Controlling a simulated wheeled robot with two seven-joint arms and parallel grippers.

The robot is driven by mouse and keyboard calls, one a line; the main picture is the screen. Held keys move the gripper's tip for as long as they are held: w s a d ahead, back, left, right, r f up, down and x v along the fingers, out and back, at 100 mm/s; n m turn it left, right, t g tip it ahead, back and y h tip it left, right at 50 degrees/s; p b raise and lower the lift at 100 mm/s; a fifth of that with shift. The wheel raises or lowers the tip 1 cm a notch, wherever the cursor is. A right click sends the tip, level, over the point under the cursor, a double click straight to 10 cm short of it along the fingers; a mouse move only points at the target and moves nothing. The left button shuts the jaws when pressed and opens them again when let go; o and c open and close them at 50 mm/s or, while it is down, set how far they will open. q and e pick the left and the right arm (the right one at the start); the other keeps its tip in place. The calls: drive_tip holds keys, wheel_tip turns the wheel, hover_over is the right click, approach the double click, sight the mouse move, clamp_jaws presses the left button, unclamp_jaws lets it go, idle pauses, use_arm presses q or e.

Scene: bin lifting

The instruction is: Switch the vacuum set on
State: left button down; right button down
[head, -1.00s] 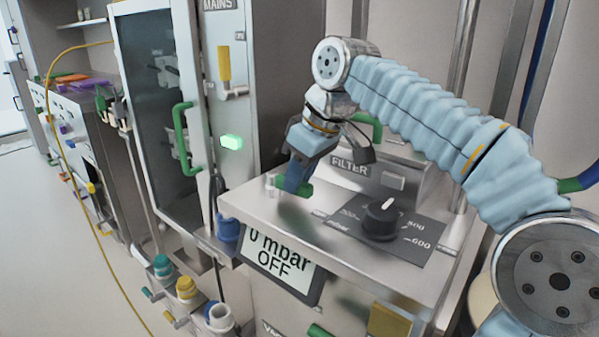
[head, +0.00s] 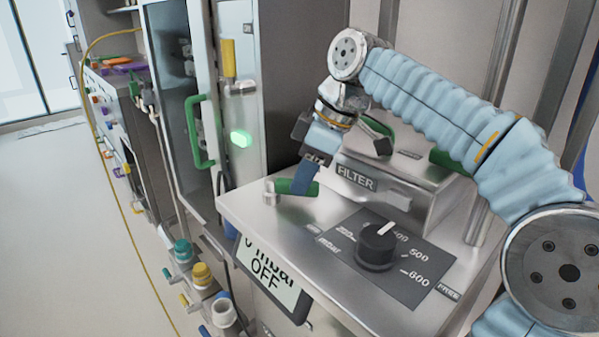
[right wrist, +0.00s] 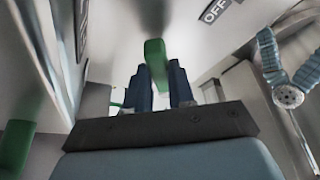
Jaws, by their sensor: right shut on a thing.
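The vacuum set is a steel cabinet whose flat top (head: 250,212) carries a green lever (head: 297,187) on a short steel post at its left. Its front display (head: 270,275) reads "OFF", with the mbar line partly cut by the top's edge. My right gripper (head: 306,180) comes down from above and is shut on the green lever, near its free end. In the right wrist view the green lever (right wrist: 155,60) lies between the two dark blue fingers (right wrist: 161,88). An "OFF" label shows there too. My left gripper is not in view.
A black dial knob (head: 376,247) with pressure marks stands on the top, right of the lever. The "FILTER" housing (head: 357,178) is behind. A glass-door cabinet with a green handle (head: 199,132) and a lit green lamp (head: 241,138) stands to the left. Coloured connectors sit below left.

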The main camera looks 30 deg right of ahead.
idle(0.4)
drive_tip(key=c, duration=1)
unclamp_jaws()
drive_tip(key=shift+o, duration=0.2)
drive_tip(key=shift+r, duration=0.1)
drive_tip(key=p+v, duration=0.2)
drive_tip(key=v, duration=0.9)
drive_tip(key=shift+d+r, duration=0.15)
drive_tip(key=shift+r, duration=0.2)
drive_tip(key=shift+s, duration=0.1)
